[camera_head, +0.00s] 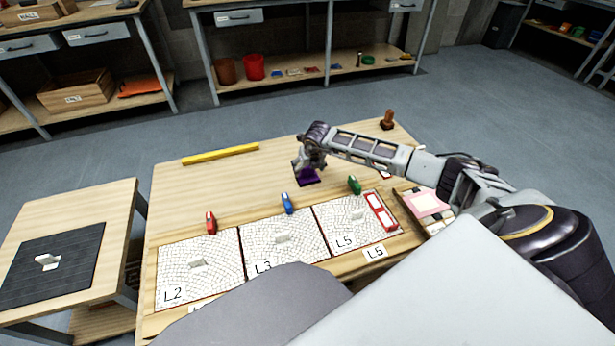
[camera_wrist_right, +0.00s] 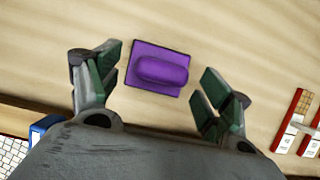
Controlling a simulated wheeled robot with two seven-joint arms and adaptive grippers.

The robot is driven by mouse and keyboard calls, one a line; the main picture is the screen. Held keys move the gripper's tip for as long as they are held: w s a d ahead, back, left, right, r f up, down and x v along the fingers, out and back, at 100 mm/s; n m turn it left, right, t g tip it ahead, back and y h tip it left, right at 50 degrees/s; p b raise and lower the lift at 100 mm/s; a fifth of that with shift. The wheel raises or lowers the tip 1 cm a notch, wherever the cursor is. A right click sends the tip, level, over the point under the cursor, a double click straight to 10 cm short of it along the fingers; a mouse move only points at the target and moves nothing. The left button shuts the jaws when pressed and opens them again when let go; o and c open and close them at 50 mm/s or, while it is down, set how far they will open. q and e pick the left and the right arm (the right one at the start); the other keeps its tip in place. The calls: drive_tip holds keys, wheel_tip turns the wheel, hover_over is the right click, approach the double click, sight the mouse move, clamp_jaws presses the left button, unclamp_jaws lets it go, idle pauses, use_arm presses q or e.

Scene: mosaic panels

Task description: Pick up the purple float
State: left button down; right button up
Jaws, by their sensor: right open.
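The purple float (camera_head: 308,178) lies on the wooden table, behind the row of mosaic panels. In the right wrist view the purple float (camera_wrist_right: 160,68) shows from above as a flat plate with a rounded grip on top. My right gripper (camera_head: 308,166) is above the float in the head view. In the right wrist view my right gripper (camera_wrist_right: 158,82) is open, with one finger on each side of the float. No finger is seen closed on it. My left gripper is not in view.
Mosaic panels L2 (camera_head: 175,262), L3 (camera_head: 262,240) and L5 (camera_head: 340,213) line the table's front. Red (camera_head: 210,222), blue (camera_head: 287,203) and green (camera_head: 355,185) tools stand behind them. A yellow bar (camera_head: 220,154) lies at the back left, and a brown stamp-like object (camera_head: 387,121) at the back right.

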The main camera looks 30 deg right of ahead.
drive_tip(key=shift+x, duration=1.05)
drive_tip(key=shift+d+f+b, duration=0.1)
drive_tip(key=shift+f+b, duration=0.1)
drive_tip(key=shift+b, duration=0.1)
drive_tip(key=shift+w+f, duration=0.1)
drive_tip(key=shift+f, duration=0.05)
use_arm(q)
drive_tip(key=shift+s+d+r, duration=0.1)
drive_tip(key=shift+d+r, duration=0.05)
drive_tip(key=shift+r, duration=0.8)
use_arm(e)
drive_tip(key=shift+c, duration=0.4)
drive_tip(key=c, duration=1.1)
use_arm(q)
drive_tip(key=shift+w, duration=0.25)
use_arm(e)
drive_tip(key=shift+c, duration=0.2)
